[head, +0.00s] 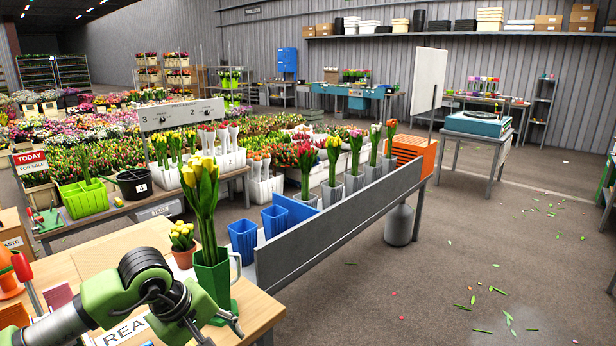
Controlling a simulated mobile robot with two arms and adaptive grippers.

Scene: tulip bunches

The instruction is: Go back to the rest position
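My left arm comes in from the lower left, and its gripper (222,333) is low in the picture over the near wooden table (262,310). Its dark fingers are spread apart with nothing visible between them. Just beyond the gripper stands a green vase (212,277) holding upright yellow tulips (203,190) with long green stems. The gripper covers the lower part of the vase, so I cannot tell whether they touch. My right gripper is not in view.
A small pot of yellow tulips (182,236) stands left of the vase. A grey-sided bench (345,220) with blue buckets (243,240) and tulip bunches lies beyond. An orange crate stack (412,155) is at its far end. The floor (420,290) at right is open, with scattered leaves.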

